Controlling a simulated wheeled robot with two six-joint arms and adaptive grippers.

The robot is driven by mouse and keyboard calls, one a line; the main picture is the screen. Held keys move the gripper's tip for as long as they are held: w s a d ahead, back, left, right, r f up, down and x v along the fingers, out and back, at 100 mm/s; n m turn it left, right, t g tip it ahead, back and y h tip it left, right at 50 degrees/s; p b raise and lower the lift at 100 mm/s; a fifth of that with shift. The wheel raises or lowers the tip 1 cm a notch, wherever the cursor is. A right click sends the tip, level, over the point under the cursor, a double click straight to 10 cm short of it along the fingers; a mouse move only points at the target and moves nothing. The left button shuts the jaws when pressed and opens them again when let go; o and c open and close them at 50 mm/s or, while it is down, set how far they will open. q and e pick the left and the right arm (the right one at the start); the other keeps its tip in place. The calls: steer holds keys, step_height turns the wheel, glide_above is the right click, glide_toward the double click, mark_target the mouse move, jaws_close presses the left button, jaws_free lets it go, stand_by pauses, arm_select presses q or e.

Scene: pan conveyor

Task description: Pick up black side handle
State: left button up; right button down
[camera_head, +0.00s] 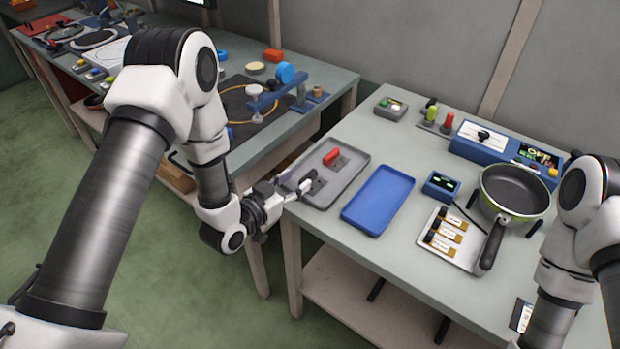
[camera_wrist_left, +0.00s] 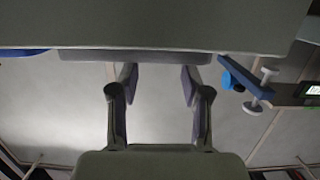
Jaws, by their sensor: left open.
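A grey tray (camera_head: 358,181) lies at the left end of the right-hand table. In it are a red block (camera_head: 331,156) on a dark plate and a small dark piece (camera_head: 319,184) close to my left gripper's tips. I cannot tell for certain whether this piece is the black side handle. My left gripper (camera_head: 303,184) reaches in over the tray's left edge. In the left wrist view, its fingers (camera_wrist_left: 157,85) stand apart with nothing visible between them. My right arm shows at the right, but its gripper is out of frame.
A blue tray (camera_head: 379,200) lies right of the grey tray. A pan (camera_head: 514,190) with a long black handle stands further right, beside a plate (camera_head: 446,238) of labelled pieces. A blue control box (camera_head: 505,149) is behind. Another cluttered table (camera_head: 340,80) stands at the left.

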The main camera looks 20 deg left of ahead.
mark_target(307, 177)
arm_select(q)
steer(key=x, duration=0.4)
steer(key=shift+d+f+p, duration=0.2)
steer(key=shift+d+p, duration=0.1)
steer(key=shift+d, duration=0.15)
steer(key=shift+s+a, duration=0.1)
steer(key=shift+a, duration=0.05)
jaws_close()
steer(key=shift+r, duration=0.1)
